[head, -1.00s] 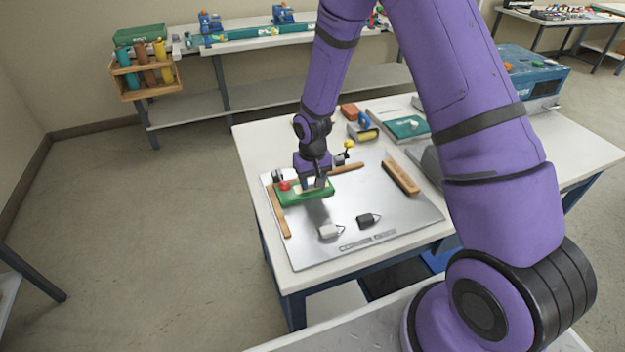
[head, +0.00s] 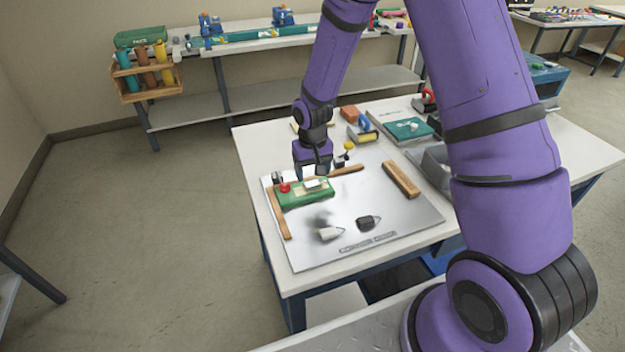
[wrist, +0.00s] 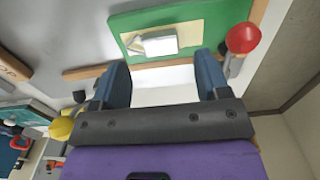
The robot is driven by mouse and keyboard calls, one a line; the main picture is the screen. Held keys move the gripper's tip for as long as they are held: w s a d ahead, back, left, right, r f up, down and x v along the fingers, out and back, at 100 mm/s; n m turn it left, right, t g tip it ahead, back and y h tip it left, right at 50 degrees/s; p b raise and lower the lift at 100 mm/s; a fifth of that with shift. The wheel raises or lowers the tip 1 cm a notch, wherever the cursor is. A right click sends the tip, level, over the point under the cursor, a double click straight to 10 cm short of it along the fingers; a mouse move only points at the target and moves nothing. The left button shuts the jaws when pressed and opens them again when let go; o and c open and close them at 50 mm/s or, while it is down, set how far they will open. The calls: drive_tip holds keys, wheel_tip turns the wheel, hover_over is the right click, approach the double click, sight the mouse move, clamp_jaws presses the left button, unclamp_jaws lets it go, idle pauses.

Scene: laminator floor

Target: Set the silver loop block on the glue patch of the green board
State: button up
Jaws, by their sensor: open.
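The green board (head: 290,200) lies on the metal plate near its left back corner. The cream glue patch (wrist: 191,32) is on its top face. The silver loop block (wrist: 160,45) rests on the patch, its pointed loop end to the left in the wrist view. The block also shows as a small pale shape in the head view (head: 317,184). My gripper (wrist: 163,82) is open and empty, apart from the block. In the head view my gripper (head: 315,172) is raised just above the board.
A red knob (wrist: 243,38) stands at the board's corner. Wooden strips edge the plate; another wooden bar (head: 401,179) lies to the right. A white block (head: 330,233) and a black block (head: 368,222) sit in front. A yellow ball-topped post (head: 348,146) is behind.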

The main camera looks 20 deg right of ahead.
wheel_tip(320, 180, up, 8)
wheel_tip(320, 180, up, 19)
drive_tip(key=t, duration=0.3)
hover_over(313, 184)
drive_tip(key=s+d, duration=0.4)
drive_tip(key=s, duration=0.6)
drive_tip(key=s+d+r+t, duration=0.1)
drive_tip(key=s+r, duration=0.3)
drive_tip(key=s, duration=0.5)
drive_tip(key=s+d+r+t, duration=0.1)
drive_tip(key=s+r, duration=0.4)
drive_tip(key=s, duration=0.5)
drive_tip(key=shift+s+d, duration=0.15)
drive_tip(key=shift+d, duration=0.25)
